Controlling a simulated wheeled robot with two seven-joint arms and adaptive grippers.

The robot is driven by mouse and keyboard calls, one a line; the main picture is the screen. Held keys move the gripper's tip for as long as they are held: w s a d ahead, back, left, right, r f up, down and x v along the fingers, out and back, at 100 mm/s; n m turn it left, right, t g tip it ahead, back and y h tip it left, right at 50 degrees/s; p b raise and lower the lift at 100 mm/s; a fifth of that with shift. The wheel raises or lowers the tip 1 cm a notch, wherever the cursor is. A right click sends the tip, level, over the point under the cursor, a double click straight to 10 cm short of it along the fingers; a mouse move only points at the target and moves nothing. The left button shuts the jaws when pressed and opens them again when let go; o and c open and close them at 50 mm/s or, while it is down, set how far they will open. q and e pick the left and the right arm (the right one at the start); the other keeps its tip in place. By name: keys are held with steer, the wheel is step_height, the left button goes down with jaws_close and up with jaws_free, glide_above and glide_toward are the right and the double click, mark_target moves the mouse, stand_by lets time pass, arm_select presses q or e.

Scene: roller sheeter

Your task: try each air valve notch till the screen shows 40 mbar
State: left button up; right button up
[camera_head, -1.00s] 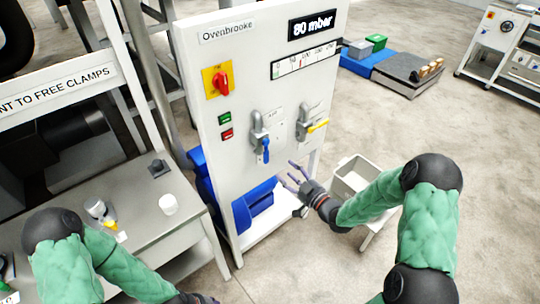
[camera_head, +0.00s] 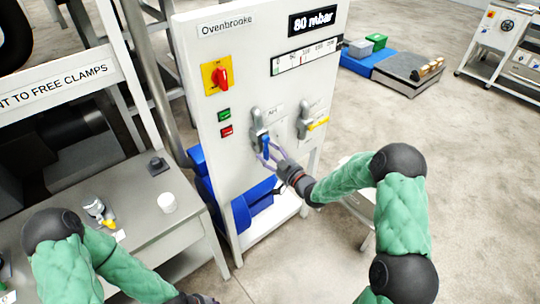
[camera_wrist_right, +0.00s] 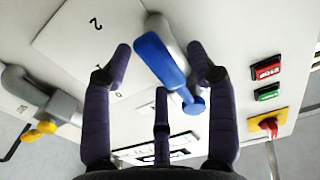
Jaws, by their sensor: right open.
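The screen (camera_head: 312,21) at the top of the white panel reads 80 mbar. The blue-handled air valve (camera_head: 266,145) is on the panel front, its handle pointing down. A yellow-handled valve (camera_head: 317,124) is to its right, its handle pointing sideways. My right gripper (camera_head: 265,152) is open at the blue handle. In the right wrist view the blue handle (camera_wrist_right: 160,58) lies between my open fingers (camera_wrist_right: 165,70); I cannot tell whether they touch it. My left gripper (camera_head: 192,299) is at the bottom edge, mostly cut off, its fingers hidden.
A red rotary switch (camera_head: 221,78) on a yellow plate and green and red buttons (camera_head: 225,122) are left of the valves.

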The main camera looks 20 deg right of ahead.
jaws_close()
steer(key=shift+w+d+r+n+b, duration=0.2)
steer(key=shift+d+n+b, duration=0.3)
steer(key=shift+n+b, duration=0.6)
steer(key=shift+w+d+r+n+b, duration=0.2)
steer(key=shift+d+n+b, duration=0.3)
steer(key=shift+n+b, duration=0.6)
steer(key=shift+w+d+r+n+b, duration=0.2)
steer(key=shift+d+n+b, duration=0.45)
steer(key=shift+b, duration=0.65)
steer(key=shift+a+n, duration=0.15)
steer(key=shift+n, duration=0.1)
jaws_free()
